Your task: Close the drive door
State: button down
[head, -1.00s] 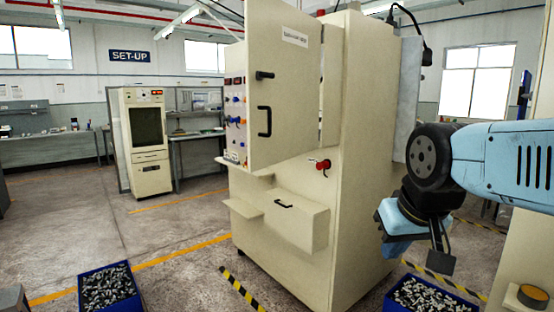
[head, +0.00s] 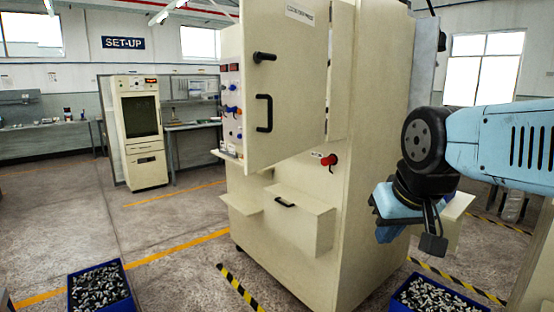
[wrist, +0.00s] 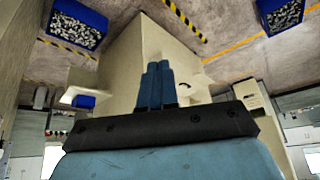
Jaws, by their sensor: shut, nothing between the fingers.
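The drive door (head: 288,85) is a cream panel with a label and two black handles, on the tall cream machine (head: 375,150). It stands open, swung out from the machine, with a gap (head: 340,75) showing behind its right edge. The handle (head: 264,113) is a black upright bar. My gripper (wrist: 159,68) shows in the wrist view with its two blue fingers together and nothing between them.
A red knob (head: 329,160) and a boxy lower housing (head: 300,218) jut from the machine. Blue bins of metal parts stand on the floor at left (head: 100,288) and right (head: 440,295). Open floor lies left of the machine, with a smaller cabinet (head: 141,132) further back.

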aim_at(279, 158)
jog(key=w+a+r+m+y, duration=0.4)
jog(key=w+r, duration=0.2)
jog(key=w, duration=0.5)
jog(key=w+a+r+m+y, duration=0.35)
jog(key=w+r, duration=0.25)
jog(key=w, duration=0.4)
jog(key=shift+m, duration=0.25)
jog(key=shift+w+a+r+x, duration=0.2)
jog(key=shift+w+r+x, duration=0.15)
jog(key=shift+x, duration=1.8)
jog(key=shift+w+a+r+x, duration=0.2)
jog(key=shift+r+x, duration=0.1)
jog(key=shift+x, duration=1.9)
jog(key=shift+w+a+r+x, duration=0.15)
jog(key=shift+w+r+x, duration=0.2)
jog(key=shift+x, duration=1.8)
jog(key=shift+t+h, duration=0.25)
jog(key=shift+t, duration=0.05)
